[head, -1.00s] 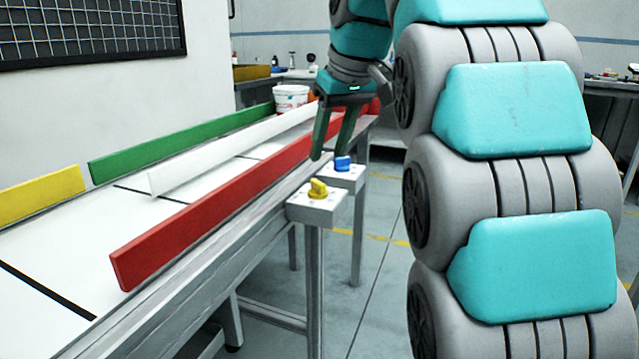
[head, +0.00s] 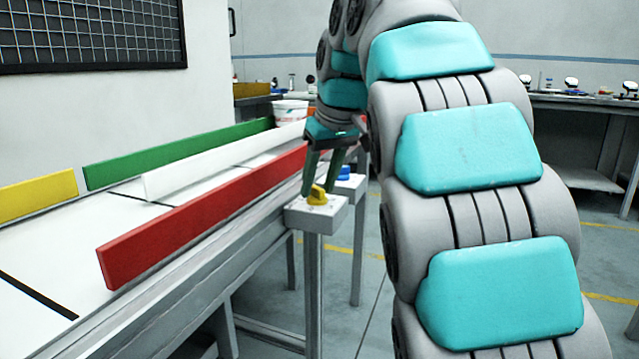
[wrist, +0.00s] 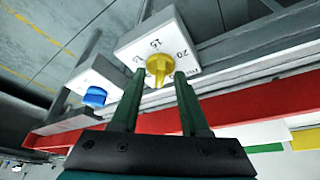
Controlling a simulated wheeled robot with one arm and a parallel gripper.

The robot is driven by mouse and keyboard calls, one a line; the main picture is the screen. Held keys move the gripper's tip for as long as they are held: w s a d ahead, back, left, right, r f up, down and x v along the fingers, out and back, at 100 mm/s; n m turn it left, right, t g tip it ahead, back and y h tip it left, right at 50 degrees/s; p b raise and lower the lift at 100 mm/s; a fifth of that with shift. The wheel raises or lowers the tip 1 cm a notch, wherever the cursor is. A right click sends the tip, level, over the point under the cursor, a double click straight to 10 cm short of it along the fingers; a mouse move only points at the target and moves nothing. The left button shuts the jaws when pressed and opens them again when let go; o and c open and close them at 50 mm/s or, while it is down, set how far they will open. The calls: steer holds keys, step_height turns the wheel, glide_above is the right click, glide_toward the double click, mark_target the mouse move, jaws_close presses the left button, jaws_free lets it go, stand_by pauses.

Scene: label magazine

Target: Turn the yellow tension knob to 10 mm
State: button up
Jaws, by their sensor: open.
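The yellow tension knob (head: 317,195) sits on top of a light grey block on a post beside the table. My gripper (head: 320,190) is open, pointing down at the knob from above. In the wrist view its two dark green fingers (wrist: 158,85) reach toward the knob, one to each side. I cannot tell whether they touch it. The knob's pointer direction is not clear.
A blue knob (head: 343,172) on a similar block stands just behind. Red (head: 200,222), white (head: 215,162) and green (head: 170,157) rails run along the table to the left, with a yellow rail (head: 35,196) at far left.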

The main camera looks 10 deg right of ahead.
jaws_close()
steer(key=shift+r, duration=0.1)
stand_by(0.7)
steer(key=m+p, duration=0.1)
steer(key=p, duration=0.1)
steer(key=m+h+p, duration=0.1)
steer(key=m+p, duration=0.1)
steer(key=shift+s+a+r+m, duration=0.1)
steer(key=shift+a+r+m, duration=0.05)
steer(key=shift+m, duration=0.15)
steer(key=m+h+p, duration=0.2)
steer(key=m+p, duration=0.3)
steer(key=shift+a, duration=0.15)
steer(key=m+p, duration=0.1)
steer(key=m+g+h+p, duration=0.1)
steer(key=m, duration=0.1)
steer(key=m+p, duration=0.1)
steer(key=m, duration=0.1)
steer(key=shift+w+a+h, duration=0.1)
steer(key=shift+w+h, duration=0.15)
steer(key=shift+h, duration=0.15)
steer(key=m, duration=0.1)
steer(key=m+g+p, duration=0.1)
steer(key=m, duration=0.1)
steer(key=m+g, duration=0.1)
steer(key=shift+w+a+f+m+h, duration=0.1)
steer(key=shift+w+f+m+h, duration=0.05)
steer(key=shift+f+m+h, duration=0.2)
steer(key=shift+r, duration=0.1)
